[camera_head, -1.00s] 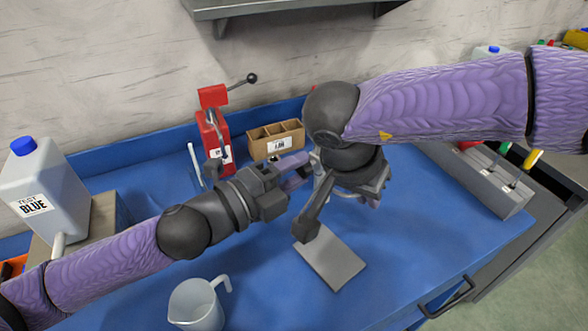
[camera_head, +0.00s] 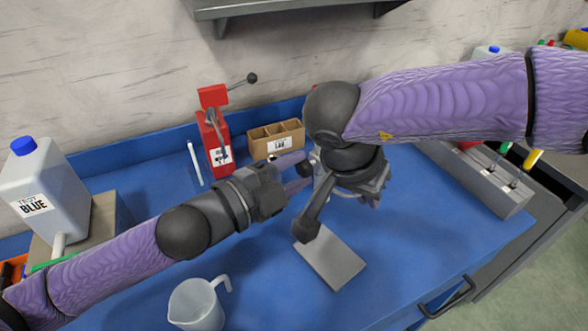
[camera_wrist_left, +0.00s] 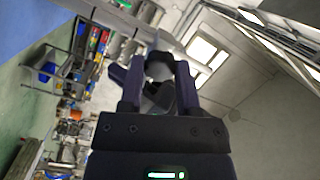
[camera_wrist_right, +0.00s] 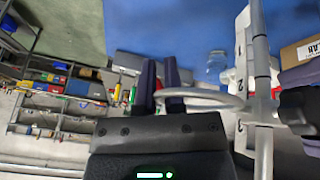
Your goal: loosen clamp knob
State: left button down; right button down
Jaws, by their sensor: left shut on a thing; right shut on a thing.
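The dark clamp knob (camera_wrist_right: 298,108) sits on a light grey clamp on an upright rod (camera_wrist_right: 263,60) in the right wrist view. My left gripper (camera_head: 304,171) is shut on the knob, which also shows between its fingers in the left wrist view (camera_wrist_left: 159,67). A pale support ring (camera_wrist_right: 200,94) reaches out from the clamp. My right gripper (camera_wrist_right: 161,88) is shut with its fingers at the ring's far end; the exact contact is partly hidden. The grey stand base (camera_head: 332,261) lies on the blue bench below. My right arm hides most of the stand in the head view.
A clear beaker (camera_head: 196,303) stands at the front left. A red press-like device (camera_head: 213,135) and a cardboard box (camera_head: 277,139) stand at the back. A white jug with a blue cap (camera_head: 45,185) stands far left.

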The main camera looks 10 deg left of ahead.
pick_arm(q)
jog(key=shift+c, duration=1.4)
grip_release()
jog(key=v, duration=1.2)
